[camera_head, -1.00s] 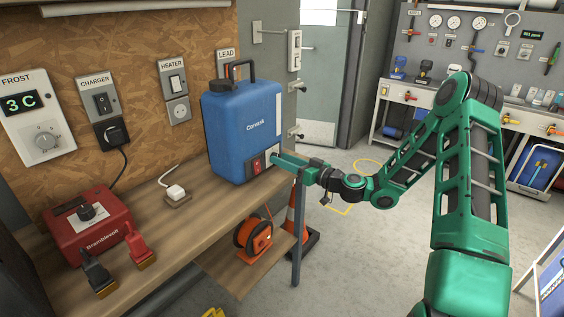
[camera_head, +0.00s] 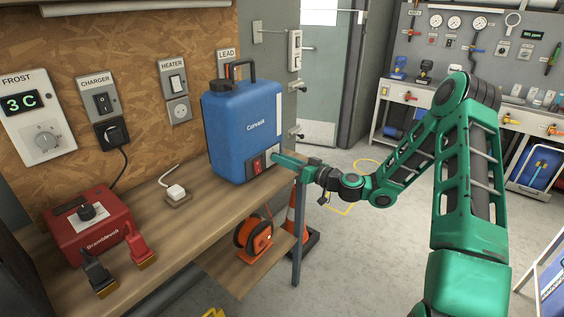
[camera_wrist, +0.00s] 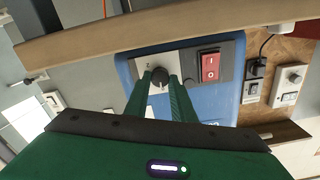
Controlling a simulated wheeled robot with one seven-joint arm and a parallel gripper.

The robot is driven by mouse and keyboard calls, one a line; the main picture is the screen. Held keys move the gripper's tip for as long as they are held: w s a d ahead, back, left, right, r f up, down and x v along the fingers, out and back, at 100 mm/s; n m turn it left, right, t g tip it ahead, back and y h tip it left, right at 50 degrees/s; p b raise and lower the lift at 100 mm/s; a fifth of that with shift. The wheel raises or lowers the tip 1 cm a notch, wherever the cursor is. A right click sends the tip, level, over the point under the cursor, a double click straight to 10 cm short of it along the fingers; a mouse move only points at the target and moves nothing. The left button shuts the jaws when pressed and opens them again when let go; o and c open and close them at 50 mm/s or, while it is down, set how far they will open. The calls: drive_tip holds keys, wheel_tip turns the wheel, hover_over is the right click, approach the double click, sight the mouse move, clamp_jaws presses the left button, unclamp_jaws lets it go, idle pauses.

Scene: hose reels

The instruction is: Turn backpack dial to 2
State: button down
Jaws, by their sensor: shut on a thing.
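The blue backpack unit (camera_head: 240,125), marked Corvask, stands upright on the wooden bench. A red rocker switch (camera_head: 256,166) sits low on its front. The switch also shows in the wrist view (camera_wrist: 210,66). The dial (camera_wrist: 158,77) is a small dark round knob on a pale plate beside the switch. My gripper (camera_wrist: 161,80) is shut on the dial, with one green finger on each side. In the head view my gripper (camera_head: 276,159) reaches the unit's lower right front and hides the dial.
A red charger box (camera_head: 90,228) with clamps stands at the bench's left end. An orange hose reel (camera_head: 253,237) sits on the lower shelf, near a traffic cone (camera_head: 297,225).

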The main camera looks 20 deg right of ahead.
drive_tip(key=m, duration=0.4)
drive_tip(key=shift+d, duration=0.15)
drive_tip(key=m, duration=0.3)
drive_tip(key=shift+m, duration=0.4)
drive_tip(key=m, duration=0.7)
drive_tip(key=shift+f, duration=0.2)
drive_tip(key=m, duration=0.6)
drive_tip(key=shift+d+f+m, duration=0.1)
drive_tip(key=shift+m, duration=0.2)
drive_tip(key=m, duration=0.5)
drive_tip(key=shift+f+m, duration=0.15)
drive_tip(key=shift+m, duration=0.15)
drive_tip(key=c, duration=1.5)
unclamp_jaws()
